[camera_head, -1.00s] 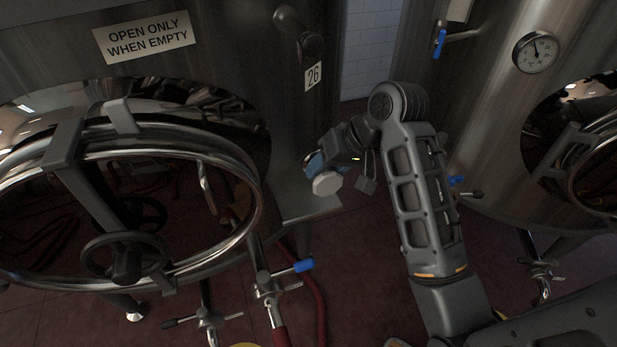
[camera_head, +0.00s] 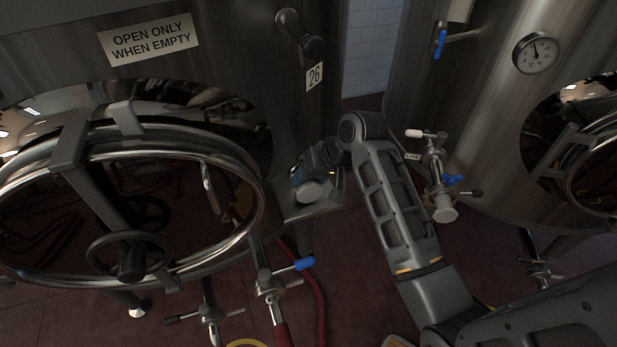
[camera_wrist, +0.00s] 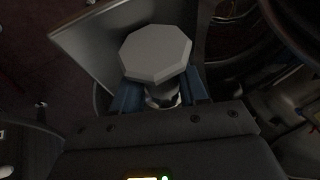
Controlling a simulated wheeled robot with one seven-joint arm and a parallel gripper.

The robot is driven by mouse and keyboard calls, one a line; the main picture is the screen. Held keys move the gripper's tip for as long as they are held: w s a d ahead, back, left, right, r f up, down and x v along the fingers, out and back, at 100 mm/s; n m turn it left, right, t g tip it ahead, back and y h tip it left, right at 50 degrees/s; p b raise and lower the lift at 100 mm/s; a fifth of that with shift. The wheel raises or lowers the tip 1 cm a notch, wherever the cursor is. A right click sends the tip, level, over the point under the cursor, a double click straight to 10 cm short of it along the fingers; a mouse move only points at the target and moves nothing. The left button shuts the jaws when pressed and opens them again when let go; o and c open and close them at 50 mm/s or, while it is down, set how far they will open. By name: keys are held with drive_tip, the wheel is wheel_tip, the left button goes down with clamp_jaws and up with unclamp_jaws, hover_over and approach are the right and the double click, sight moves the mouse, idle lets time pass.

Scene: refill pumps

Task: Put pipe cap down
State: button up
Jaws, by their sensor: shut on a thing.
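The pipe cap (camera_head: 309,192) is a pale grey, many-sided disc in my gripper (camera_head: 299,177), in front of the left tank. In the wrist view the cap (camera_wrist: 156,53) shows its flat octagonal face, between the two blue fingers of my gripper (camera_wrist: 160,97). The gripper is shut on it. A grey metal shelf plate (camera_head: 322,206) is at the tank's lower right side, just under and behind the cap. The wrist view also shows a plate (camera_wrist: 97,50) behind the cap. I cannot tell whether cap and plate touch.
The left tank's round hatch with its handwheel (camera_head: 131,262) is left of the gripper. A blue-handled valve (camera_head: 304,264) stands below the plate. Another valve assembly (camera_head: 436,165) is right of my arm, on the right tank. A red hose (camera_head: 320,300) runs along the floor.

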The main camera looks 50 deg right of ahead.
drive_tip(key=o, duration=1.2)
drive_tip(key=shift+f, duration=0.15)
drive_tip(key=a+v, duration=0.1)
drive_tip(key=v, duration=1.1)
drive_tip(key=shift+d+b, duration=0.45)
drive_tip(key=s+a+f+n+t+h, duration=0.3)
drive_tip(key=s+a+f, duration=0.6)
drive_tip(key=a, duration=0.4)
drive_tip(key=s+a+r+n+t+y, duration=0.1)
drive_tip(key=s+a+r+n+t, duration=0.1)
drive_tip(key=s+r, duration=0.4)
drive_tip(key=s+a+r+n+t+y, duration=0.1)
drive_tip(key=s+a+r+n+t, duration=0.1)
drive_tip(key=s+a+r, duration=0.3)
drive_tip(key=s+a+t, duration=0.1)
drive_tip(key=s, duration=0.3)
drive_tip(key=shift+s+a+r+n+t, duration=0.15)
drive_tip(key=shift+a+r+n+t, duration=0.15)
drive_tip(key=shift+r+n+t, duration=0.1)
